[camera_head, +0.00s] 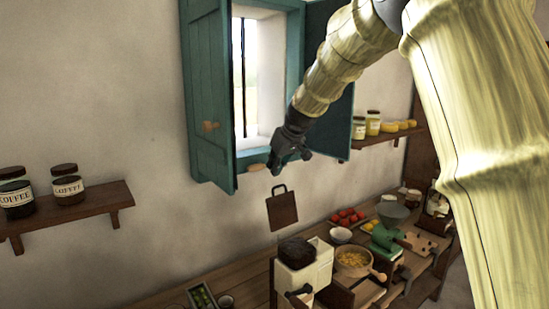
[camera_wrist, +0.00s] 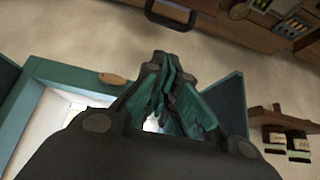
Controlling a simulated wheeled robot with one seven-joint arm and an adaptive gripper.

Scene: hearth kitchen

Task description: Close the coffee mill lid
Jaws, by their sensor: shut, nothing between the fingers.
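A cream box-shaped coffee mill (camera_head: 318,272) stands on the counter in the head view, with a dark brown heap in its top and a dark crank on its front. A flat brown panel with a loop handle (camera_head: 282,210), apparently the raised lid, is upright above and behind the mill. Its join to the mill is not clear. In the wrist view a dark loop handle (camera_wrist: 171,18) shows at the top edge. My gripper (camera_head: 289,166) is shut and empty, in the air above the panel and apart from it. Its closed fingers (camera_wrist: 158,65) show in the wrist view.
The teal window shutter (camera_head: 212,100) is close to my gripper. Right of the mill are a bowl (camera_head: 353,262), a green grinder (camera_head: 386,236) and red fruit (camera_head: 347,217). A jar shelf (camera_head: 85,207) is at left. The air above the mill is mostly free.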

